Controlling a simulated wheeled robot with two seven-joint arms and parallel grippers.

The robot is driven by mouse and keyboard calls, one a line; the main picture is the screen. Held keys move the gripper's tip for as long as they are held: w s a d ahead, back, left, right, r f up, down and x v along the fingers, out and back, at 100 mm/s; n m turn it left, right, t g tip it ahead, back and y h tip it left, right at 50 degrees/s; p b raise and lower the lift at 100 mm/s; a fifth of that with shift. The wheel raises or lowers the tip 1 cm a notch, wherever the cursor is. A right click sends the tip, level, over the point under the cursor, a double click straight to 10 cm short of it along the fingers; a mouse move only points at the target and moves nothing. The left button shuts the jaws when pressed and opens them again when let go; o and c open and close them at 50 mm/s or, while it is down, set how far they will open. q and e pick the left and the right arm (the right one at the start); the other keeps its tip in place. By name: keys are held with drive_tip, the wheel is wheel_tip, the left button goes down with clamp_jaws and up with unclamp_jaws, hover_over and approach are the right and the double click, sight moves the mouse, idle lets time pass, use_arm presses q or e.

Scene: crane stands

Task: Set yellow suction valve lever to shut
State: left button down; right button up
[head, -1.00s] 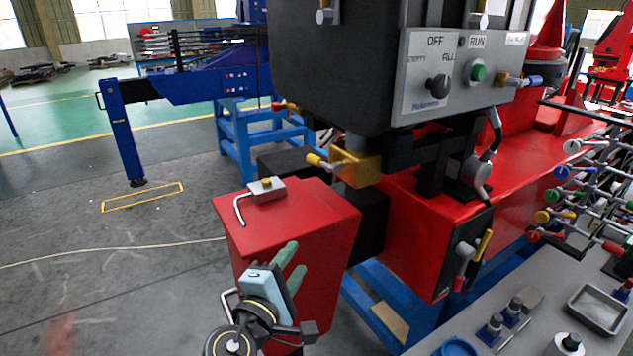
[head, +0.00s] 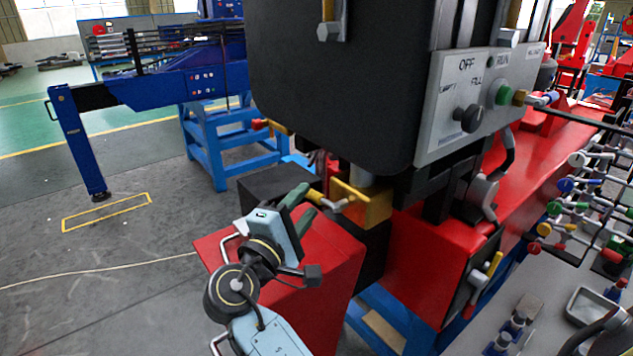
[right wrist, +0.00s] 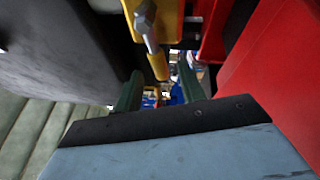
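The yellow suction valve (head: 372,205) is a yellow block under the large dark tank. Its lever (head: 316,197) has a grey stem and a yellow grip, and points left from the block in the head view. My right gripper (head: 303,205) is at the grip end of the lever, above the red box. In the right wrist view, its two green fingers (right wrist: 160,72) are apart, with the lever's yellow grip (right wrist: 158,65) showing between their tips. I cannot tell whether a finger touches it. My left gripper is not in view.
The dark tank (head: 340,90) hangs close above the valve. A red box (head: 325,260) lies below my right gripper. A grey control panel (head: 470,105) with a black knob and green button is to the right. Another small lever with a red grip (head: 262,125) is behind.

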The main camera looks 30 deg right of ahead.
sight(309, 198)
drive_tip(key=p+x, duration=0.1)
drive_tip(key=x, duration=0.4)
drive_tip(key=shift+w+d, duration=0.15)
drive_tip(key=shift+d, duration=0.1)
drive_tip(key=shift+c, duration=0.7)
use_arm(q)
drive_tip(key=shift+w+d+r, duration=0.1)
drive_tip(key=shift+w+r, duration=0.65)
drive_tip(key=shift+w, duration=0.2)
use_arm(e)
clamp_jaws()
